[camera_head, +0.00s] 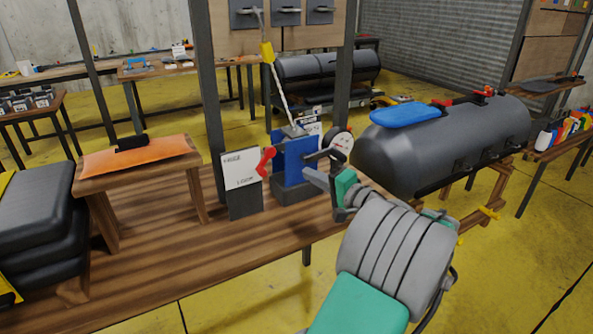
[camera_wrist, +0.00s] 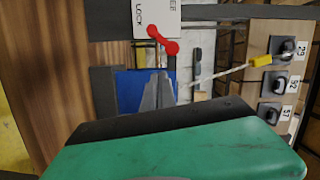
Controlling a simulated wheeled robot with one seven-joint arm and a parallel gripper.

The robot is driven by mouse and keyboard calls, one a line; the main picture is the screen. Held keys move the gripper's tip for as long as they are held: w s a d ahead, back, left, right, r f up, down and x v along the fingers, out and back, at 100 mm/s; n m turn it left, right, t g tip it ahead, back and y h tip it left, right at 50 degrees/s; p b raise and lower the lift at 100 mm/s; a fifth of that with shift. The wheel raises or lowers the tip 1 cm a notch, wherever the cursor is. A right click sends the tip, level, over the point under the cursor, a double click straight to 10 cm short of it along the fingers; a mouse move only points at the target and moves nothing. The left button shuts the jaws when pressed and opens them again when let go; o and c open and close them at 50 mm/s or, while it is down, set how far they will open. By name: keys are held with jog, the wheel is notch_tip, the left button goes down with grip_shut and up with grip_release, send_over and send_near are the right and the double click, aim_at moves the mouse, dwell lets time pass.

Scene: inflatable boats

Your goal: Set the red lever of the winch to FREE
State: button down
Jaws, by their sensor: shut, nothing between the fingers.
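The winch (camera_head: 294,158) is a blue upright body on a dark base on the wooden bench; its blue side shows in the wrist view (camera_wrist: 131,88). Its red lever (camera_head: 266,162) is on the left side, beside a white plate (camera_head: 240,168) marked FREE above and LOCK below. The lever's outer end slants down-left toward the LOCK word. In the wrist view the lever (camera_wrist: 162,40) lies just beyond the fingertips. My gripper (camera_head: 308,174) is shut and empty, in front of the winch body and right of the lever, apart from the lever (camera_wrist: 162,76).
A rope with a yellow piece (camera_head: 267,52) rises from the winch. A dark crank (camera_head: 325,153) sticks out right. An orange-topped stool (camera_head: 138,157) and black stacked cushions (camera_head: 35,225) stand left. A grey inflatable boat (camera_head: 440,145) is behind right. The bench front is clear.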

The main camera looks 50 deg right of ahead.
jog(key=w+a+f+p, duration=0.1)
jog(key=w+a+p, duration=0.1)
jog(key=w, duration=0.8)
jog(key=shift+a, duration=0.75)
jog(key=shift+w+a+f, duration=0.1)
jog(key=shift+w, duration=0.15)
